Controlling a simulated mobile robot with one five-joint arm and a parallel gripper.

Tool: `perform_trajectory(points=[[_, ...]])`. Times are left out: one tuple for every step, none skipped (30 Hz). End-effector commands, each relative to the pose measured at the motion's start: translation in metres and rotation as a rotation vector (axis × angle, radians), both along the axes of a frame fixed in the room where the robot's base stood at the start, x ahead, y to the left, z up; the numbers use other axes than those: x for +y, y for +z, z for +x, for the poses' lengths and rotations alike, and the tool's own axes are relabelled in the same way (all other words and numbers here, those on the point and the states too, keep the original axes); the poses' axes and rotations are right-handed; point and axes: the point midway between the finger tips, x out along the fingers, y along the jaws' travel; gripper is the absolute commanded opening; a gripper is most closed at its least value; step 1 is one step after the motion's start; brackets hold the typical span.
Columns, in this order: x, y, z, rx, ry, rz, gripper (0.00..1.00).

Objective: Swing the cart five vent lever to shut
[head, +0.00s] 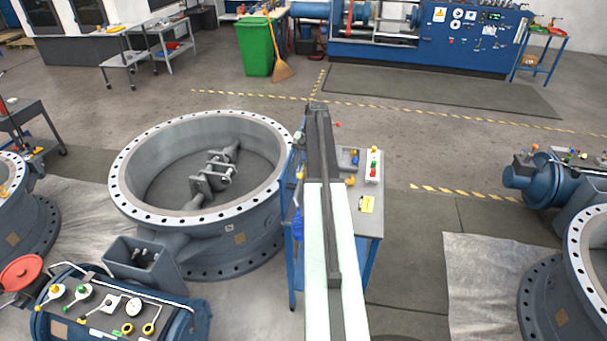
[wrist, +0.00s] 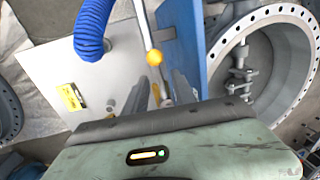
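A cart (head: 375,222) with a grey top and blue legs stands at the centre of the head view, partly hidden behind my arm. Its grey top (wrist: 45,65) also fills the left of the wrist view, with a yellow label (wrist: 70,97). A pale lever with a yellow ball (wrist: 154,57) shows above my gripper (wrist: 160,92). The two dark fingers appear apart, with the lever's lower part between them; I cannot tell whether they touch it. In the head view my arm hides the gripper. I cannot read a cart number or the lever's end marks.
A blue coiled hose (wrist: 92,28) hangs close to the lever, and a blue upright panel (wrist: 182,45) stands right of it. A large flanged valve body (head: 135,160) is left of the cart. A console with knobs (head: 115,312) is at the front left.

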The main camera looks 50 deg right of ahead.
Motion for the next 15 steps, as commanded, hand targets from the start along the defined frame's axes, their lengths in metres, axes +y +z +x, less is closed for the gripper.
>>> perform_trajectory(points=[[0.0004, -0.0096, 0.0009, 0.0, 0.0, 0.0, 0.32], [0.0006, -0.0103, 0.0012, 0.0, 0.0, 0.0, 0.32], [0.0008, -0.0103, 0.0014, 0.0, 0.0, 0.0, 0.32], [0.0008, -0.0099, 0.0015, 0.0, 0.0, 0.0, 0.32], [0.0008, -0.0091, 0.0015, 0.0, -0.001, 0.0, 0.32], [0.0008, -0.0082, 0.0014, 0.0, -0.001, 0.0, 0.32], [0.0007, -0.0078, 0.0014, 0.0, -0.001, 0.0, 0.32], [0.0007, -0.0077, 0.0014, 0.0, -0.001, 0.0, 0.32], [0.0007, -0.0077, 0.0013, 0.0, -0.001, 0.0, 0.32], [0.0007, -0.0077, 0.0013, 0.0, -0.001, 0.0, 0.26], [0.0007, -0.0077, 0.0013, 0.0, -0.001, 0.0, 0.18], [0.0007, -0.0076, 0.0012, 0.0, -0.001, 0.0, 0.07], [0.0006, -0.0076, 0.0012, 0.0, -0.001, 0.0, 0.0], [0.0007, -0.0076, 0.0012, 0.0, -0.001, 0.0, 0.0], [0.0007, -0.0076, 0.0013, 0.0, -0.001, 0.0, 0.0]])
